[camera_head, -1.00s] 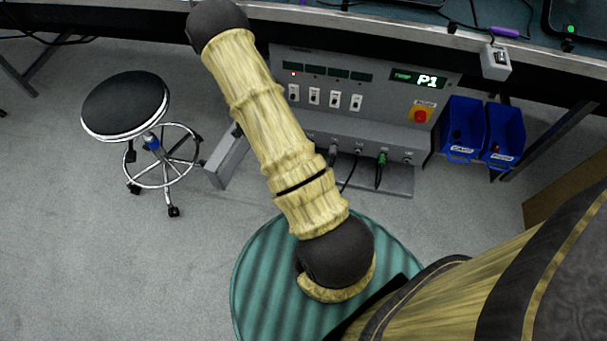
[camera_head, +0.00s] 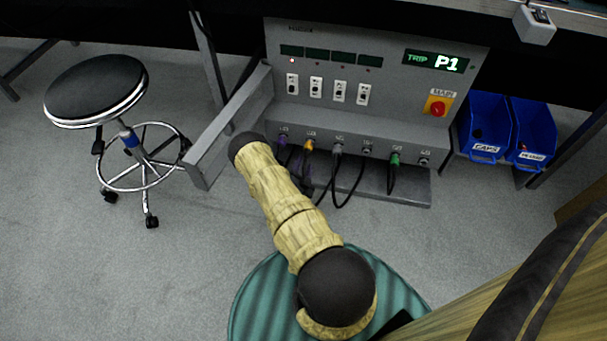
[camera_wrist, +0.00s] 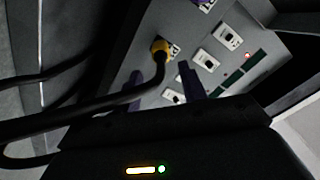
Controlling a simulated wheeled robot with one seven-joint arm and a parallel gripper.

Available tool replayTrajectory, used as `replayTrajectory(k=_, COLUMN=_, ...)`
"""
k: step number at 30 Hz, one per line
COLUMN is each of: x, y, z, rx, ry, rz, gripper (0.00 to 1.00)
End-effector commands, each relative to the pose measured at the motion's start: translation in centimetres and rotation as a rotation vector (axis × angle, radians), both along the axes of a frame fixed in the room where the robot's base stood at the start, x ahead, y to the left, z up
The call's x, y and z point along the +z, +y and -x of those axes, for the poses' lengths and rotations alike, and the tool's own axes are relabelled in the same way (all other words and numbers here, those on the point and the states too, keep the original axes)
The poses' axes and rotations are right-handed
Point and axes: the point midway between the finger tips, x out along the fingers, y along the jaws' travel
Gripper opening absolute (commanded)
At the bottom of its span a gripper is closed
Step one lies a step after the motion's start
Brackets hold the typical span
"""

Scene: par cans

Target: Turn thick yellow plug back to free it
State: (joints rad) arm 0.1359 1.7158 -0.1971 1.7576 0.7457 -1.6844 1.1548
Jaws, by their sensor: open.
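The thick yellow plug (camera_head: 308,146) sits in a socket on the sloped lower ledge of the grey panel, between a purple plug (camera_head: 283,140) and a grey plug (camera_head: 337,150). A black cable hangs from it. In the wrist view the yellow plug (camera_wrist: 159,46) shows beyond my fingers, with its dark cable running down and to the left. My gripper (camera_wrist: 162,85) is open, its two purplish fingers apart and short of the plug in that picture. Whether they touch the cable I cannot tell. In the head view my arm hides most of the gripper.
The panel (camera_head: 385,95) reads "TRIP P1" and carries several switches and a red main knob (camera_head: 437,107). A green plug (camera_head: 394,160) sits farther right. Blue bins (camera_head: 485,125) stand at right, a stool (camera_head: 98,90) at left. Cables hang close around the plugs.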

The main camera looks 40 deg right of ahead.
Motion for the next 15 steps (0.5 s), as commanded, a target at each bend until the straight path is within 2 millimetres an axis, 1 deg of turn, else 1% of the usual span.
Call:
replayTrajectory(k=10, x=0.10, y=-0.05, z=-0.03, rx=0.000, ry=-0.001, rz=0.001, gripper=0.42)
replayTrajectory(k=15, x=0.01, y=-0.53, z=-0.44, rx=0.000, ry=-0.002, rz=0.002, gripper=0.42)
